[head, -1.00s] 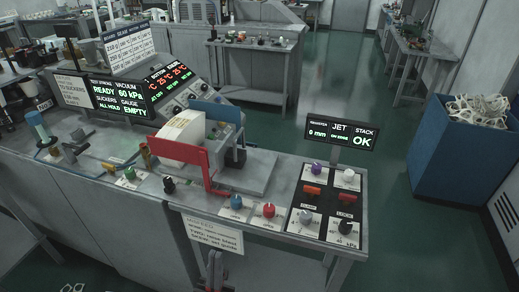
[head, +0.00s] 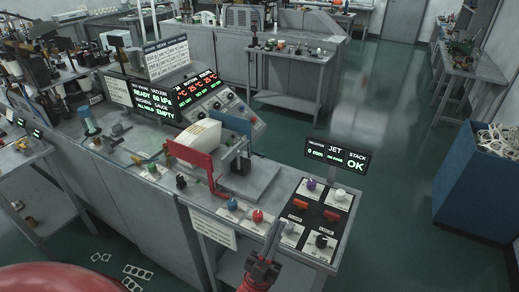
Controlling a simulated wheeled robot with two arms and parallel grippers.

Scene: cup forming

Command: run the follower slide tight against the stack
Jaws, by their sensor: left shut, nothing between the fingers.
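The stack (head: 203,134) is a pale cream block at the near end of the grey feed bed. A red upright plate (head: 189,161) stands at its near side, with a red bracket running down to the bench. A blue upright plate (head: 236,124) stands behind it, with a dark metal fitting beside it. I cannot tell for sure which plate is the follower slide, nor whether either touches the stack. My left gripper (head: 274,234) is shut and empty, in front of the black control panel, right of and nearer than the stack. My right gripper is not in view.
The control panel (head: 312,217) carries several knobs and red switches. Blue and red knobs (head: 257,215) sit on the bench's front edge. A blue bin (head: 480,190) stands at the right. The bed (head: 252,180) right of the plates is bare.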

